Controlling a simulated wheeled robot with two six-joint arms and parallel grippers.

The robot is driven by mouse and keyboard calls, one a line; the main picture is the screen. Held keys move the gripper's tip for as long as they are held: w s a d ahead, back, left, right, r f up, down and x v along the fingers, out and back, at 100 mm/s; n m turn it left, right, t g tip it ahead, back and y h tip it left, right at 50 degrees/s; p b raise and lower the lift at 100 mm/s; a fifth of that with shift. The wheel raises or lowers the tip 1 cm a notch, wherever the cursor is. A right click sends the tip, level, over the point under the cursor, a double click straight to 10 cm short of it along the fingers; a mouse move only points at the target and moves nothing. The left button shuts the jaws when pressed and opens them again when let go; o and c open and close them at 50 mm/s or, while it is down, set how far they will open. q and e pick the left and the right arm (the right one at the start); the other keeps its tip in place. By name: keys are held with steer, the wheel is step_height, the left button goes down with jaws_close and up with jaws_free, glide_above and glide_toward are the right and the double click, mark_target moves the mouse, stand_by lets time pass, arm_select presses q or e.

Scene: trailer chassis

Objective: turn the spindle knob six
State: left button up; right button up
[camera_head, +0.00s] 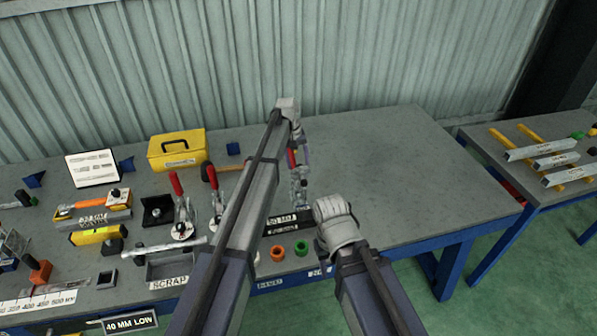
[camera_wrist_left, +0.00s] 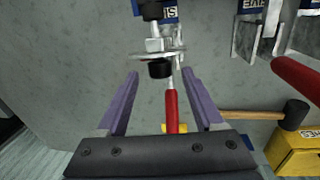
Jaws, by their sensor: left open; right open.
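A toggle clamp (camera_head: 299,190) with a metal spindle stands on the grey bench. In the left wrist view its spindle (camera_wrist_left: 158,45) shows a nut, a washer and a black knob-like tip (camera_wrist_left: 160,69). Its red handle (camera_wrist_left: 172,110) points down between my fingers. A blue label behind it, partly hidden, shows upside-down letters that fit "SIX". My left gripper (camera_head: 299,157) is open above the clamp; its purple fingers (camera_wrist_left: 160,73) lie either side of the tip, with a gap on each side. My right gripper (camera_head: 335,228) is lower right; its fingers are hidden by its wrist.
In the left wrist view, neighbouring clamp plates (camera_wrist_left: 262,30) and another red handle (camera_wrist_left: 298,78) stand close on the right, with a hammer (camera_wrist_left: 255,115). A yellow toolbox (camera_head: 177,152) and orange and green rings (camera_head: 300,247) are near. The bench's right half (camera_head: 420,180) is clear.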

arm_select(q)
step_height(320, 180, down, 2)
steer(key=shift+d+f+b, duration=0.1)
steer(key=shift+d+b, duration=0.05)
steer(key=shift+b, duration=0.4)
jaws_close()
